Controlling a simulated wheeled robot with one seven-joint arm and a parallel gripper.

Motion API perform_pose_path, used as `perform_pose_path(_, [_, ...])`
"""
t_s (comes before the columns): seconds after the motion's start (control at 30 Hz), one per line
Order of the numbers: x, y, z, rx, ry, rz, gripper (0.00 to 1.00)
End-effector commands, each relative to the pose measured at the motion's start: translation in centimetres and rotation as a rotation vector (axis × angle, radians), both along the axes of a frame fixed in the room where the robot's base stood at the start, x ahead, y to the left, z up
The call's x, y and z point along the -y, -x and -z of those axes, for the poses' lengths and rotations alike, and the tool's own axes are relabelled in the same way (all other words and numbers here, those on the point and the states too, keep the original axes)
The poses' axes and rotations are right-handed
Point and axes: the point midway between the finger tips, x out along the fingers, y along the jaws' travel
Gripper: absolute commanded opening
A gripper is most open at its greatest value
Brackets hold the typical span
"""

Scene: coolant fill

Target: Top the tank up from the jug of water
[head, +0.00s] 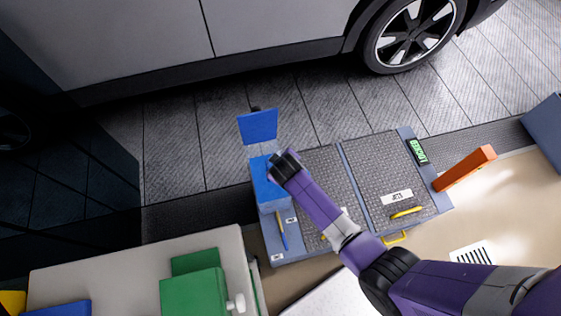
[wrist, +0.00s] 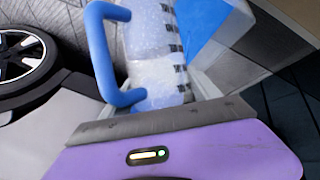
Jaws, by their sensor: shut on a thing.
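In the wrist view a clear jug (wrist: 152,45) with dark level marks and a blue handle (wrist: 100,50) stands out just beyond my gripper. Water seems to show in it, and it looks tilted in that view. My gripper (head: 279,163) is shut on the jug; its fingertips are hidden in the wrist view. In the head view the gripper is over a blue box (head: 264,190), which looks like the tank. A blue panel (head: 258,126) is just beyond it. The jug is mostly hidden there, and I cannot tell whether water is flowing.
A green container (head: 193,288) sits on a pale bench at lower left. A car (head: 270,30) stands behind.

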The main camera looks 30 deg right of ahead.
Motion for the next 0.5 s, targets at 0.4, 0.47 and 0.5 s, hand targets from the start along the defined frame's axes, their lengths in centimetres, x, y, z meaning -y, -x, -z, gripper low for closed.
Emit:
perform_pose_path(0.4, [-0.17, -0.41, 0.36, -0.073, 0.049, -0.001, 0.02])
perform_pose_path(0.47, [-0.17, -0.39, 0.49, -0.083, 0.054, -0.001, 0.02])
perform_pose_path(0.5, [-0.18, -0.39, 0.55, -0.088, 0.057, -0.001, 0.02])
